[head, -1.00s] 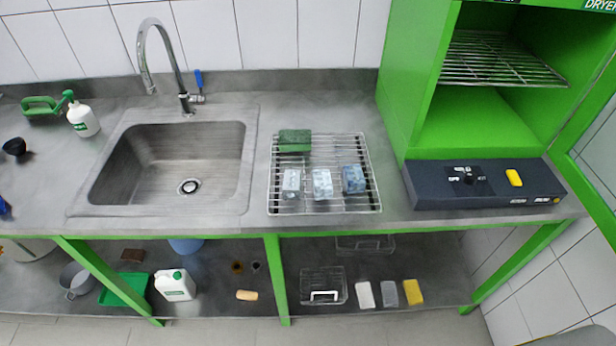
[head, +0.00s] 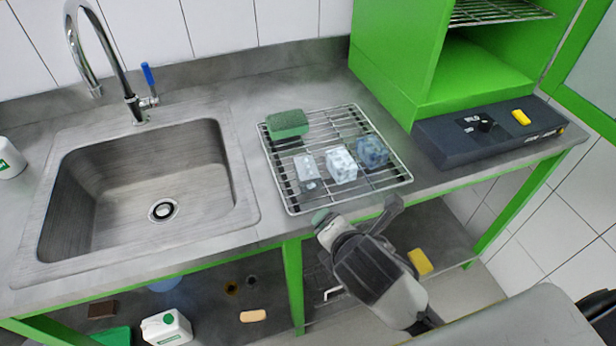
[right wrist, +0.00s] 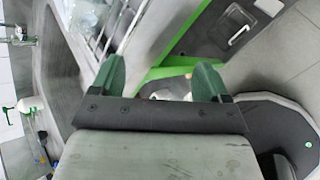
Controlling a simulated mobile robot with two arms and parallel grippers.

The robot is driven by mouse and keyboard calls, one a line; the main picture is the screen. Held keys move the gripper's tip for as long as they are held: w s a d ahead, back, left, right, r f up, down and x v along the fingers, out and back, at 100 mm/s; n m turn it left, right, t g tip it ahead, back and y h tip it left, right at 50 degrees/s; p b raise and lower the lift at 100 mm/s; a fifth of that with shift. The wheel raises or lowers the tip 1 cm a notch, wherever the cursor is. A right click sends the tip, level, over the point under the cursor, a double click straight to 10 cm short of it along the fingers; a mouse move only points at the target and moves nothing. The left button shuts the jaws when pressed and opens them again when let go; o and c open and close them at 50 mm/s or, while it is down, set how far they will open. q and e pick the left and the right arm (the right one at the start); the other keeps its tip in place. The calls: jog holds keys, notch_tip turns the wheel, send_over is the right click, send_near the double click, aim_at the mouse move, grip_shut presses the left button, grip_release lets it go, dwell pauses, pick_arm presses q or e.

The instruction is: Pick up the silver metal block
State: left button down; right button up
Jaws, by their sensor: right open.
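Three small blocks stand in a row on the wire rack (head: 290,199) in the head view. The left one (head: 307,167) is pale silver-grey, the middle one (head: 341,165) is whitish and mottled, and the right one (head: 372,151) is dark blue-grey. The left one looks most like the silver metal block, but I cannot tell its material. My right gripper (head: 355,212) is open and empty, in front of the rack by the counter's front edge, apart from the blocks. Its spread green-tipped fingers also show in the right wrist view (right wrist: 160,78). My left gripper is not in view.
A green block (head: 288,125) lies at the rack's back left. The sink (head: 150,180) with its tap is left of the rack. The dark control box (head: 485,132) and the green cabinet (head: 400,60) stand to the right. Several items lie on the lower shelf.

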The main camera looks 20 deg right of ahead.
aim_at(309, 173)
jog(key=w+r+n+t, duration=0.1)
jog(key=r+n, duration=0.1)
jog(key=n, duration=0.2)
jog(key=w+a+r+n+t, duration=0.1)
jog(key=w+r+n, duration=0.1)
jog(key=n, duration=0.1)
jog(key=w+a+r+n+t, duration=0.1)
jog(key=r+n, duration=0.1)
jog(key=n, duration=0.2)
jog(key=shift+w+a+r+n+t, duration=0.2)
jog(key=shift+w+r+n+t, duration=0.05)
jog(key=shift+w+n+t, duration=0.05)
jog(key=x, duration=0.4)
jog(key=shift+d+x, duration=0.2)
jog(key=shift+x, duration=2.85)
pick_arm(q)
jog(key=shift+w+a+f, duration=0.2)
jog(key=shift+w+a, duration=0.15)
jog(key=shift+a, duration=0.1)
pick_arm(e)
jog(key=shift+r, duration=0.25)
jog(key=shift+c, duration=0.2)
jog(key=c, duration=1.1)
jog(key=shift+c, duration=0.2)
jog(key=shift+r, duration=0.15)
